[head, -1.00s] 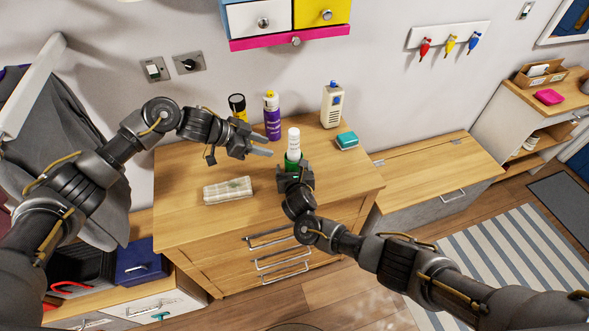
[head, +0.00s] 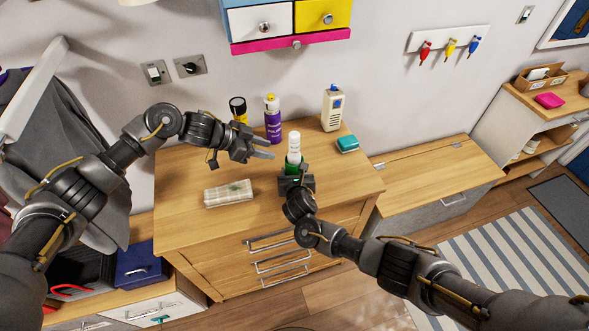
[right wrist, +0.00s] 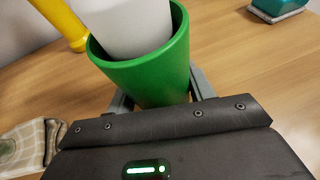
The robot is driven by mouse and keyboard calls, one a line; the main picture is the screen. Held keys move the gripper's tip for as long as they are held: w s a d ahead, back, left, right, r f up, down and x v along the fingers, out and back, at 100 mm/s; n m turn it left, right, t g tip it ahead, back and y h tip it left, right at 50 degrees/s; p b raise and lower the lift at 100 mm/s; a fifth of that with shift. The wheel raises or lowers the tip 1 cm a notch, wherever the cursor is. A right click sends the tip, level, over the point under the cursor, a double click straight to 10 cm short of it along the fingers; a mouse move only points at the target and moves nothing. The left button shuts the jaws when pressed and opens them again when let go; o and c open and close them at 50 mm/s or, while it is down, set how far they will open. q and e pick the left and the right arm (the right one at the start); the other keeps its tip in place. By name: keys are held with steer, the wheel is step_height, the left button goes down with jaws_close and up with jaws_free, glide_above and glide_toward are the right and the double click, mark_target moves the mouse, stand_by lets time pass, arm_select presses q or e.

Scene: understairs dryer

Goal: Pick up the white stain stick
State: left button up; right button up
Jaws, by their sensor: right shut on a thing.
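The white stain stick (head: 294,142) stands upright in a green cup (head: 292,166) on the wooden dresser top. In the right wrist view the white stick (right wrist: 129,27) is inside the green cup (right wrist: 148,75), its lower part hidden by the cup wall. My right gripper (head: 296,183) is at the cup's near side, its fingers on either side of the cup, shut on it. My left gripper (head: 268,149) is open and empty, left of the stick with its fingers pointing towards it.
On the dresser (head: 180,220) stand a black-and-yellow can (head: 238,109), a purple bottle (head: 272,122), a cream bottle (head: 332,108) and a teal box (head: 347,144). A folded cloth (head: 228,193) lies at front left. The dresser's right front is clear.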

arm_select(q)
steer(key=d+t, duration=0.1)
steer(key=d+t+h, duration=0.1)
steer(key=d+f+t+h, duration=0.1)
steer(key=d, duration=0.1)
steer(key=shift+s+d+n, duration=0.1)
steer(key=shift+s+n, duration=0.25)
steer(key=shift+n, duration=0.05)
steer(key=shift+s+d+r+n+t, duration=0.1)
steer(key=shift+d+n+t, duration=0.1)
steer(key=shift+t, duration=0.25)
steer(key=shift+s+d+r+n+t, duration=0.1)
steer(key=shift+n+t, duration=0.1)
steer(key=shift+t, duration=0.25)
steer(key=n+t+y, duration=0.4)
steer(key=n+t, duration=0.3)
steer(key=t, duration=0.1)
glide_toward(292, 151)
steer(key=shift+r+x, duration=0.15)
steer(key=shift+x, duration=1.2)
steer(key=shift+r+x, duration=0.1)
steer(key=shift+x, duration=1.25)
steer(key=x, duration=0.4)
steer(key=shift+w+d+f, duration=0.15)
steer(key=shift+w, duration=0.15)
jaws_close()
